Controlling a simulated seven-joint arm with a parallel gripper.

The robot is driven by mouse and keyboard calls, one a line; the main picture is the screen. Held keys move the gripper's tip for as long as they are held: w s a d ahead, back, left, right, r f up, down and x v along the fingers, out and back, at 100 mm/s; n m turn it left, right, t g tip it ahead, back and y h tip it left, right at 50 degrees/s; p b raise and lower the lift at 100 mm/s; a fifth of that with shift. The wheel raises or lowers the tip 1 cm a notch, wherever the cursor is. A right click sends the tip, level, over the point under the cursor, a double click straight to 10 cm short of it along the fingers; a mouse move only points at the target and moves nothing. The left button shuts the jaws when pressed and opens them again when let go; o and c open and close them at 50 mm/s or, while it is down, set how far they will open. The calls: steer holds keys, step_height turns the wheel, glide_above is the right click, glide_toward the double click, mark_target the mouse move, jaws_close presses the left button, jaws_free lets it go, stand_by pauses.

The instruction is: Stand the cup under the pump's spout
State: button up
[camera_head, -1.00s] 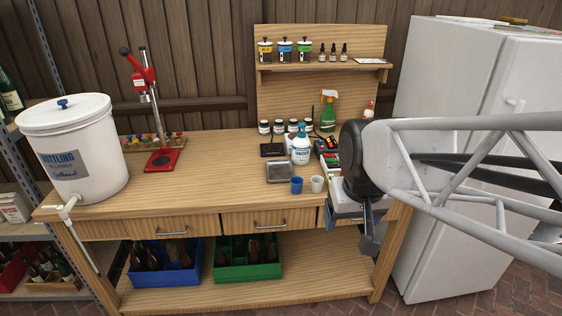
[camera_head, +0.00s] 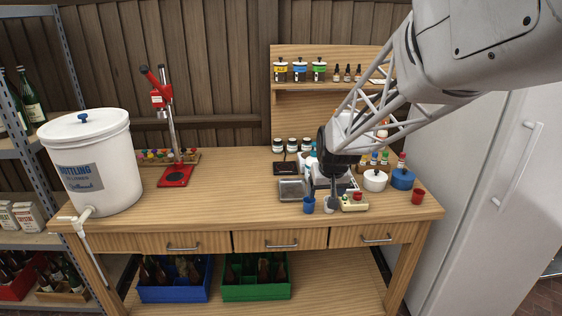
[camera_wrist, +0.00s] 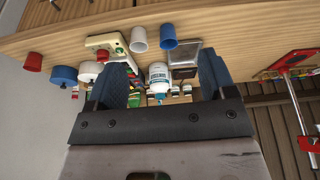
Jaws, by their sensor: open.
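A blue cup (camera_head: 308,204) and a white cup (camera_head: 327,204) stand side by side near the bench's front edge. A red cup (camera_head: 418,197) stands at the right end. All three show in the wrist view: blue cup (camera_wrist: 168,44), white cup (camera_wrist: 138,42), red cup (camera_wrist: 33,62). A white pump bottle with a blue head (camera_wrist: 158,75) stands behind the blue and white cups; my arm hides most of it in the head view. My gripper (camera_wrist: 163,63) is open and empty, its fingers apart. In the head view my gripper (camera_head: 333,188) is over or behind the white cup; I cannot tell its exact height.
A metal scale (camera_head: 291,190) is left of the cups; a cream device (camera_head: 354,203) is right of the white cup. A white pot (camera_head: 375,181) and blue pot (camera_head: 402,179) stand further right. A red capper (camera_head: 174,176) and white bucket (camera_head: 95,165) are left. The left-middle bench (camera_head: 230,190) is clear.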

glide_above(311, 206)
step_height(311, 206, down, 11)
steer(key=shift+s+r+t, duration=0.15)
steer(key=shift+s+t, duration=0.15)
steer(key=shift+s, duration=0.05)
steer(key=shift+x, duration=1.3)
steer(key=shift+x, duration=2.55)
steer(key=shift+a, duration=0.1)
steer(key=c, duration=1)
